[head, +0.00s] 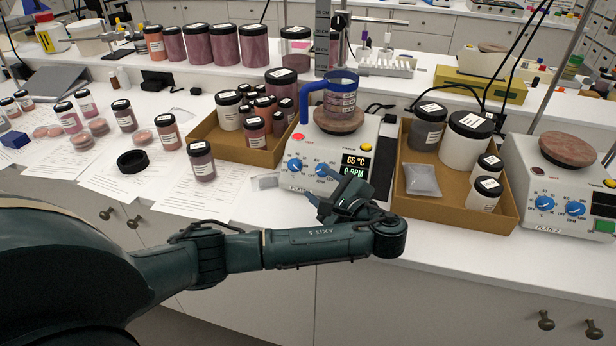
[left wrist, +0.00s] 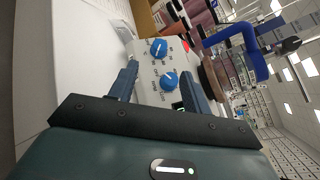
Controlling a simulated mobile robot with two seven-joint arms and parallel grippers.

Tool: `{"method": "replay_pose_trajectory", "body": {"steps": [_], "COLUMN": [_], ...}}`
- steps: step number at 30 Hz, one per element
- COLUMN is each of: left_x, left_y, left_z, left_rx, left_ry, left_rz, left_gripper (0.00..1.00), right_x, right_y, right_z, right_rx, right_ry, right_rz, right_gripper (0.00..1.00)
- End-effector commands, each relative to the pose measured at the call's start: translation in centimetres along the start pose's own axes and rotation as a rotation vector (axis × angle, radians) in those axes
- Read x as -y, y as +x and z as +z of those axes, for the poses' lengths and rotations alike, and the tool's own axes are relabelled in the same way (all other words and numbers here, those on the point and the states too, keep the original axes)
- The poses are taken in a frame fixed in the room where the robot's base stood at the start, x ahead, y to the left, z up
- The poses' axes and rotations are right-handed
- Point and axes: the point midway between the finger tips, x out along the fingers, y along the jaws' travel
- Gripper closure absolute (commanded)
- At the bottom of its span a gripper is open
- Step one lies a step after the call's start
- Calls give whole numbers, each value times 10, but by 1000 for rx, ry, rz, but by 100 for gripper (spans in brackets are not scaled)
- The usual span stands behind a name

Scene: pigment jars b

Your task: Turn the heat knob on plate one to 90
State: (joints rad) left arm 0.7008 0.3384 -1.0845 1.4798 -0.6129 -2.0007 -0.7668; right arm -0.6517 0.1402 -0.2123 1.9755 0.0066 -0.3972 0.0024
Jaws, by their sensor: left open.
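Plate one (head: 340,150) is a white hot plate with two blue knobs, a left knob (head: 295,165) and a right knob (head: 322,169). Their labels are too small to read surely. Its display (head: 355,164) reads 65 °C and 0 RPM. In the left wrist view the two knobs show as an upper one (left wrist: 159,47) and a lower one (left wrist: 169,81), ahead of the fingers. My left gripper (head: 320,192) is open and empty, just in front of the panel's lower edge. Its fingers (left wrist: 158,70) are apart from the knobs. My right gripper is out of view.
A blue-handled beaker (head: 340,93) stands on plate one's round top. A cardboard tray of jars (head: 225,148) is to its left, another tray (head: 450,205) to its right. Plate two (head: 560,190) stands further right. Papers and jars cover the left bench.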

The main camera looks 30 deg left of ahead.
Motion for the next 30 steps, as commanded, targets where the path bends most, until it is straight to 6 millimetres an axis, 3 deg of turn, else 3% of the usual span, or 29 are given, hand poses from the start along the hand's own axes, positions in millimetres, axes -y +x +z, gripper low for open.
{"method": "replay_pose_trajectory", "body": {"steps": [6, 15, 24, 26, 30], "left_x": [0, 0, -1, -6, -46], "left_y": [-27, -31, -31, -33, -48], "left_z": [0, 0, 0, -3, -21], "left_rx": [-2, 1, -2, -24, -182], "left_ry": [0, -1, -2, -9, -76], "left_rz": [2, 1, 2, 14, 123], "left_gripper": [51, 51, 51, 51, 51], "right_x": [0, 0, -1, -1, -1], "right_y": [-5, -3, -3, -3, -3], "right_z": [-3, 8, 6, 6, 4], "right_rx": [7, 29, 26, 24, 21], "right_ry": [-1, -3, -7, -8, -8], "right_rz": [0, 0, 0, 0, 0], "right_gripper": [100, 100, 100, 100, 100]}}
